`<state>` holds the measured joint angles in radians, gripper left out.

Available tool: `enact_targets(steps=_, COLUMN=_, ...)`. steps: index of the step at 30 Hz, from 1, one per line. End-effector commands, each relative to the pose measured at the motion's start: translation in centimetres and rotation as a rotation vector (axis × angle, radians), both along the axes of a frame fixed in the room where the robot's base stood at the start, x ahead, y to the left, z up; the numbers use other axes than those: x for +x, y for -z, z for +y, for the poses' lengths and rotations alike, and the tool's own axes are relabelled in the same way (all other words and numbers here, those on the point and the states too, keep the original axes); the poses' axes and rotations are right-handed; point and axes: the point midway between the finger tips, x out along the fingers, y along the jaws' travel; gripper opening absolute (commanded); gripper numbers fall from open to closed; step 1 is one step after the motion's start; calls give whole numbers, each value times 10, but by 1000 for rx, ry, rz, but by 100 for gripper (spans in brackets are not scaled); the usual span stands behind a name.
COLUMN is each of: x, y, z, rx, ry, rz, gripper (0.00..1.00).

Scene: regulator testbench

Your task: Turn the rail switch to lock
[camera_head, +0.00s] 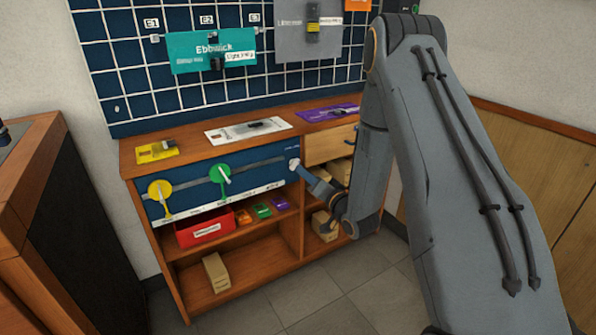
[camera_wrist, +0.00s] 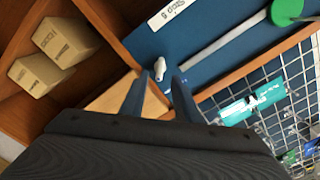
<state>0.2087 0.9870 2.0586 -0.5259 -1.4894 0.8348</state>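A blue panel (camera_head: 195,180) on the cabinet front carries a grey rail with a yellow disc (camera_head: 160,189) and a green disc (camera_head: 220,175), each with a lever. A small white knob (camera_head: 294,164) sits at the rail's right end, seemingly the rail switch. In the wrist view the white knob (camera_wrist: 160,68) shows between my fingertips, and the green disc (camera_wrist: 287,10) is at the top right. My gripper (camera_head: 302,172) is at the knob; in the wrist view its two fingers (camera_wrist: 160,76) stand apart. I cannot tell whether they touch it. No lock marking is readable.
A wooden drawer (camera_head: 328,146) is right of the panel. Shelves below hold a red bin (camera_head: 204,228), small coloured pieces and cardboard boxes (camera_head: 216,272). Several cards lie on the counter. A wire grid (camera_head: 130,75) hangs behind. A dark-sided cabinet (camera_head: 75,235) stands left.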

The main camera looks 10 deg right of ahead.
Motion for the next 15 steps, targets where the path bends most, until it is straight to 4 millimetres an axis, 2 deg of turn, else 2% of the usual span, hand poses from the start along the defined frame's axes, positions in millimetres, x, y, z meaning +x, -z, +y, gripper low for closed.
enact_targets(steps=3, x=19, y=0, z=6, rx=-1, ry=-1, rz=-2, gripper=29)
enact_targets(steps=9, x=45, y=0, z=14, rx=-2, ry=1, rz=0, gripper=29)
enact_targets(steps=15, x=56, y=0, z=18, rx=-1, ry=0, rz=1, gripper=29)
